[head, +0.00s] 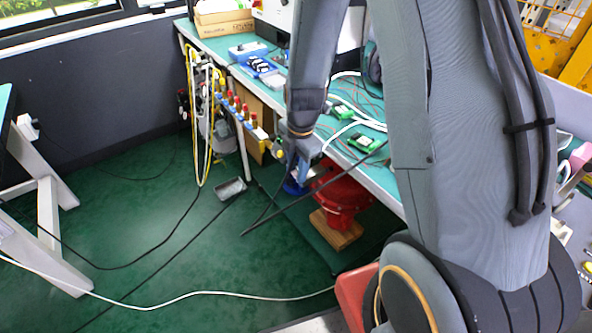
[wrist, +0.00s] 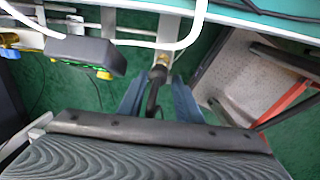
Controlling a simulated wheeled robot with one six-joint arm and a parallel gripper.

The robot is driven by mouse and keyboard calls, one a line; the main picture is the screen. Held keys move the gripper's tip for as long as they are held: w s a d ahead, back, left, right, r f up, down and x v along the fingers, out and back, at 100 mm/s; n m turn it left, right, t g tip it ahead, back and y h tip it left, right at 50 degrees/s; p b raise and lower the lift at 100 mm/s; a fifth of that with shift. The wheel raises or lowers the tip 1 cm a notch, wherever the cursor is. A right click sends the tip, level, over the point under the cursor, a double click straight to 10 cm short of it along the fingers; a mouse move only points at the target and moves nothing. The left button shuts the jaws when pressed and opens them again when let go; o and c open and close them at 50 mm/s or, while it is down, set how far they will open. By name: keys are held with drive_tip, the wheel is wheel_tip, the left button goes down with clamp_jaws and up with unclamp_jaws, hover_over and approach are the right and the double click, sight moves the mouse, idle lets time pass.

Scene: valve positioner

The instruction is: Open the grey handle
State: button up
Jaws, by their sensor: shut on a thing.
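My gripper (wrist: 157,103) shows in the wrist view with its two blue fingers on either side of a dark grey handle (wrist: 153,92). It is shut on this handle. The handle joins a brass valve fitting (wrist: 159,70) just beyond the fingers, under the bench edge. In the head view my gripper (head: 298,172) points down at the front edge of the bench, left of a red valve body (head: 342,197). The arm and gripper hide the grey handle in that view.
A green-topped bench (head: 215,45) carries circuit boards and cables. Several red-handled brass valves (head: 238,105) line its front edge. A white tube (wrist: 196,25) and a black box (wrist: 88,52) are near the gripper. A small grey tray (head: 231,188) lies on the open green floor.

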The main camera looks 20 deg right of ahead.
drive_tip(key=shift+w+t+b, duration=0.15)
drive_tip(key=shift+t+b, duration=0.45)
drive_tip(key=shift+b, duration=2.35)
drive_tip(key=b, duration=0.3)
drive_tip(key=shift+s+d+t+y, duration=0.1)
drive_tip(key=shift+s+t+y, duration=0.2)
drive_tip(key=shift+t, duration=0.1)
drive_tip(key=o, duration=1)
drive_tip(key=shift+o, duration=0.2)
drive_tip(key=v, duration=0.7)
drive_tip(key=shift+r+p, duration=0.4)
drive_tip(key=shift+p, duration=0.05)
drive_tip(key=shift+s, duration=0.1)
